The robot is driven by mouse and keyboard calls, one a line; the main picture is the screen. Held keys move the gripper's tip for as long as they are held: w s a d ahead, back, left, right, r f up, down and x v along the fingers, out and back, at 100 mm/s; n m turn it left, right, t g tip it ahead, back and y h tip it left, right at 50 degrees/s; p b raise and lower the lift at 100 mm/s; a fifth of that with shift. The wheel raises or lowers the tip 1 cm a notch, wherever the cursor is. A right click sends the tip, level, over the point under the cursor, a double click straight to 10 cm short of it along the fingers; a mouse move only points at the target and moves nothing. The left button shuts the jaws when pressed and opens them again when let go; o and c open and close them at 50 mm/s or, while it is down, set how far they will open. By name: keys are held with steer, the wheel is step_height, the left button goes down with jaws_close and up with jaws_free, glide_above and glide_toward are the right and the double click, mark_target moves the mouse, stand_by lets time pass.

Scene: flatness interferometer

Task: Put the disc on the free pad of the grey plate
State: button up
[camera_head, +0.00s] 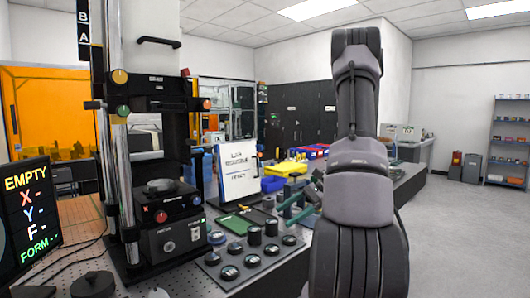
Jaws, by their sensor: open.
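The dark grey plate (211,262) lies on the bench at the lower middle. Several dark round pieces or pads sit on it in rows, some with shiny tops; I cannot tell which pad is free. I cannot single out the disc with certainty. A dark round piece (160,186) sits on the stage of the black instrument. Two parallel teal-grey fingers, which look like my gripper (284,213), stick out left from behind my arm. They are apart, with nothing seen between them, behind and right of the plate. The rest of the gripper is hidden.
The tall black instrument (165,245) with steel columns stands left of the plate. A screen (27,215) reads EMPTY. A white sign board (238,173), a green mat (236,224) and yellow bins (290,168) stand behind. A knobbed round piece (93,286) lies at the front left.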

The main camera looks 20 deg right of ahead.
steer(key=s+a+r+n+t+h, duration=0.2)
steer(key=s+a+r+n+h, duration=0.2)
steer(key=r, duration=0.7)
steer(key=s+a+r+n+t+h, duration=0.2)
steer(key=s+a+r+n+h, duration=0.3)
steer(key=s+a+r+n, duration=0.4)
step_height(320, 180, up, 3)
steer(key=shift+s+a+r+t+h, duration=0.1)
steer(key=shift+s+a+t+h, duration=0.3)
steer(key=shift+a, duration=0.45)
